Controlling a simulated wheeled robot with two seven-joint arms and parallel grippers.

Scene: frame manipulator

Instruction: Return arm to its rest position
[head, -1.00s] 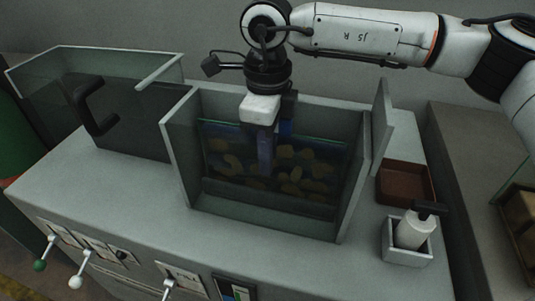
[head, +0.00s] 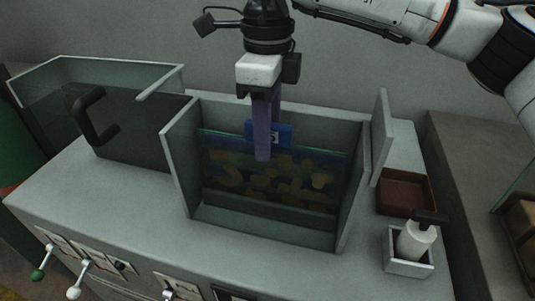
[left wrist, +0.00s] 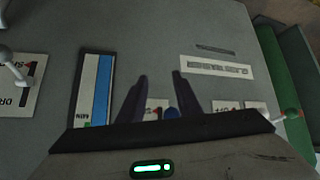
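My right gripper (head: 264,150) hangs fingers-down over the glass-fronted tank (head: 265,238). Its two purple fingers show one in front of the other with a gap between them, and I see nothing held in them. Behind the front finger is a blue tag (head: 283,134) at the top of the frame (head: 232,179) with brown pieces, which stands in the tank. The fingertips overlap the tag in the picture; whether they touch it is unclear. My left gripper (left wrist: 159,88) shows only in the left wrist view, with fingers apart and empty, facing the cabinet's front panel.
The tank's side walls and an upright panel (head: 381,137) flank the right gripper. A glass bin with a black handle (head: 89,115) is at left. A brown tray (head: 405,192) and a white dispenser bottle (head: 415,241) stand at right. Levers (head: 74,292) project from the cabinet front.

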